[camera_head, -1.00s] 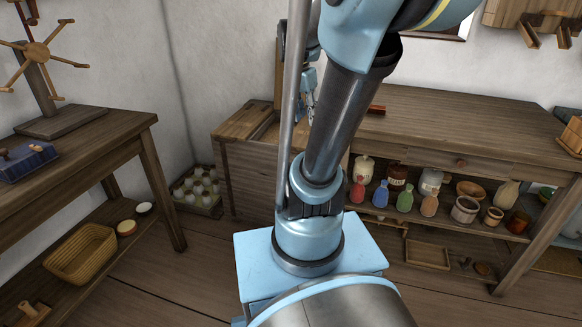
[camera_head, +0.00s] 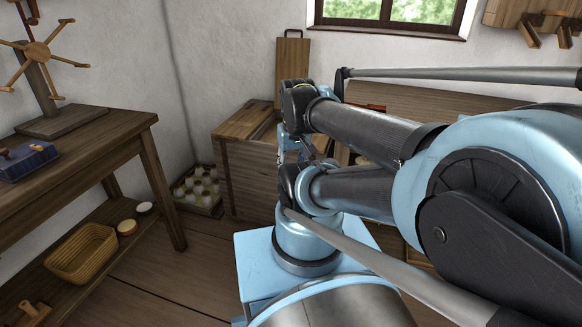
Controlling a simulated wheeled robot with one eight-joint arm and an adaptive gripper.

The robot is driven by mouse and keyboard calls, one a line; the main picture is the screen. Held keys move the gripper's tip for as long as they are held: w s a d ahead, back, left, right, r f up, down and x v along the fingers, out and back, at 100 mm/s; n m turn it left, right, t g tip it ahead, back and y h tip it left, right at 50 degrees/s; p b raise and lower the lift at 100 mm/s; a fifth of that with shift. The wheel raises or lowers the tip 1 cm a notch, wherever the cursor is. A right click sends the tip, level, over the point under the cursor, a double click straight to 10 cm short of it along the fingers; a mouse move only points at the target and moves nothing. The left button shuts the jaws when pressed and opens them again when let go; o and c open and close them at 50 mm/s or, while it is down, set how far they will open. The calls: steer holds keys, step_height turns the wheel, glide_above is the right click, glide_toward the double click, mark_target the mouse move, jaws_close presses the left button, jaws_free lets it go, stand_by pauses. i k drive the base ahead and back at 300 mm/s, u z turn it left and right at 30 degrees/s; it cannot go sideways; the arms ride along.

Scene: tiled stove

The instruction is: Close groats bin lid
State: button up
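A wooden bin (camera_head: 250,178) stands against the back wall, left of centre. A flat wooden lid (camera_head: 243,122) lies shut over its left part. A second wooden lid (camera_head: 292,62), with a small handle at its top edge, stands upright at the back, and the compartment in front of it looks open. I cannot tell from the picture which compartment holds groats.
A long wooden counter (camera_head: 440,102) stands right of the bin, mostly behind my arm. A crate of jars (camera_head: 198,190) sits on the floor left of the bin. A wooden table (camera_head: 75,150) with a basket (camera_head: 82,252) beneath stands at the left. Floor between is clear.

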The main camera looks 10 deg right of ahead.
mark_target(292, 59)
steer(key=u, duration=1.5)
steer(key=i, duration=1.25)
steer(key=z, duration=1.05)
steer(key=i, duration=0.5)
steer(key=z, duration=1.05)
